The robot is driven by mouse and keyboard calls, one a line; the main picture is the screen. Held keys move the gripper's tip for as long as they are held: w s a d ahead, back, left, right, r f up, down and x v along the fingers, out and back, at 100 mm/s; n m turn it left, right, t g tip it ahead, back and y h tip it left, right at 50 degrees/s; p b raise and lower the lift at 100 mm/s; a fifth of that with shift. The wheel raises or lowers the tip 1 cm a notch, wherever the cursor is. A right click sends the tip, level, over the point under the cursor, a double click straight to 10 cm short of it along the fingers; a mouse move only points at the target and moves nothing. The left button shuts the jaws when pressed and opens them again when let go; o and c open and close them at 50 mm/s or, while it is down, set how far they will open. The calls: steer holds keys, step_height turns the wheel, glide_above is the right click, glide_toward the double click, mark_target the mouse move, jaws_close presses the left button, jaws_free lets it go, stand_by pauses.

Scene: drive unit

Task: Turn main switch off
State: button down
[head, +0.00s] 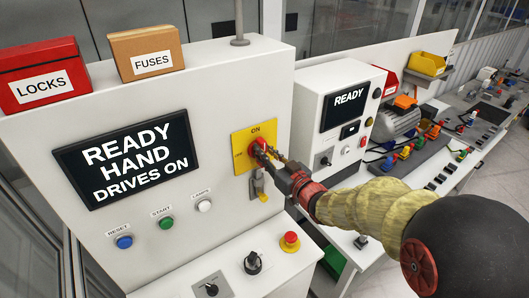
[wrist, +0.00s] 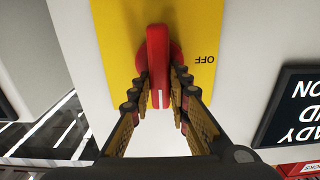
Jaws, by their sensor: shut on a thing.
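The main switch is a red rotary handle (head: 258,147) on a yellow plate (head: 241,160) marked ON at the top and OFF at the left. In the wrist view the red handle (wrist: 158,60) stands upright in the picture, with a white mark near its lower end. The OFF label (wrist: 205,59) shows upside down at the right. My gripper (head: 269,154) reaches in from the right. Its two fingers (wrist: 159,82) sit on either side of the handle and are shut on it. In the head view the fingers partly hide the handle.
The cabinet screen (head: 125,158) reads READY HAND DRIVES ON. Below the plate hangs a small metal piece (head: 259,187). A red emergency button (head: 290,242) and black knobs sit on the lower panel. A second cabinet (head: 335,110) stands right, behind my arm.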

steer(key=shift+f+n+b, duration=0.1)
steer(key=shift+n+b, duration=0.2)
steer(key=shift+b, duration=0.3)
steer(key=n+b, duration=0.3)
steer(key=b, duration=0.1)
steer(key=n+b, duration=0.3)
steer(key=b, duration=0.2)
steer(key=a+f+n+b, duration=0.1)
steer(key=n+b, duration=0.1)
steer(key=b, duration=0.3)
steer(key=shift+s+n, duration=0.35)
steer(key=shift+n, duration=0.05)
steer(key=n+b, duration=0.2)
steer(key=b, duration=0.1)
steer(key=n+b, duration=0.3)
steer(key=b, duration=0.1)
steer(key=n+b, duration=0.3)
steer(key=shift+s+a+f, duration=0.1)
steer(key=shift+a+f, duration=0.05)
steer(key=shift+f, duration=0.15)
steer(key=shift+n, duration=0.3)
steer(key=c, duration=1.7)
jaws_free()
steer(key=shift+r, duration=0.1)
